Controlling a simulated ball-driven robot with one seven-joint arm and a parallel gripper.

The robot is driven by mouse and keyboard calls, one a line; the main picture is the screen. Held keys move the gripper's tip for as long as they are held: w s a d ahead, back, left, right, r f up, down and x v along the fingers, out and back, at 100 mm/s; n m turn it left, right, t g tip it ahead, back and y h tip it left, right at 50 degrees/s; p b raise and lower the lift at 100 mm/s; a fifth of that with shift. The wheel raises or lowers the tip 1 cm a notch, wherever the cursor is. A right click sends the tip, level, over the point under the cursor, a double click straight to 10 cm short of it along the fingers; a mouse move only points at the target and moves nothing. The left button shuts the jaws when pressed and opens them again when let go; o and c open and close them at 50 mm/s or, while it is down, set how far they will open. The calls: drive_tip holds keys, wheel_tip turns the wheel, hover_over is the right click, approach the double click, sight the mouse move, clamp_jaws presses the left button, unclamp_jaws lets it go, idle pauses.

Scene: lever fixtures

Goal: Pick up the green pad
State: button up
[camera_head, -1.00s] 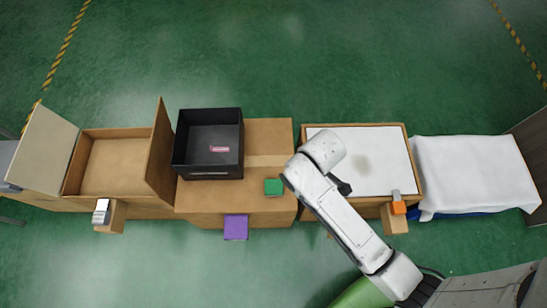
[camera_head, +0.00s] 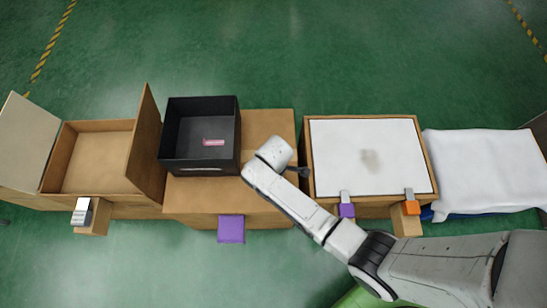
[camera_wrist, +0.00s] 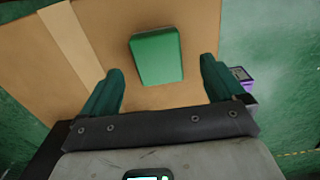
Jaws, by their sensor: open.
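The green pad (camera_wrist: 157,56) lies on the cardboard box top (camera_wrist: 95,35) in the wrist view. It is a flat rounded block. My gripper (camera_wrist: 161,72) is open. Its two dark green fingers stand apart, one to the left and one to the right of the pad's near end, with the pad ahead between them and not visibly touched. In the head view my arm's end (camera_head: 268,158) covers the spot where the pad was, so the pad and my fingers are hidden there.
A black open bin (camera_head: 167,140) with a pink item (camera_head: 213,142) stands behind the arm's end. A purple block (camera_head: 231,229) sits at the box's front edge. Purple (camera_head: 346,210) and orange (camera_head: 411,208) levers front the white-topped box (camera_head: 335,160). An open wooden box (camera_head: 95,165) is left.

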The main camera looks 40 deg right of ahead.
drive_tip(key=f, duration=0.2)
drive_tip(key=f+b, duration=0.1)
drive_tip(key=f, duration=0.1)
drive_tip(key=shift+w+f, duration=0.2)
drive_tip(key=shift+f, duration=0.2)
drive_tip(key=shift+c, duration=0.4)
drive_tip(key=c, duration=1)
drive_tip(key=shift+o, duration=0.2)
drive_tip(key=shift+r, duration=0.15)
drive_tip(key=shift+r, duration=0.25)
wheel_tip(320, 180, up, 2)
drive_tip(key=shift+r+p, duration=0.15)
drive_tip(key=shift+p, duration=0.3)
drive_tip(key=s+a+r+p, duration=0.3)
drive_tip(key=s+a+r, duration=0.1)
drive_tip(key=s+r, duration=0.6)
drive_tip(key=s, duration=0.3)
drive_tip(key=shift+s+p, duration=0.25)
drive_tip(key=shift+p, duration=0.15)
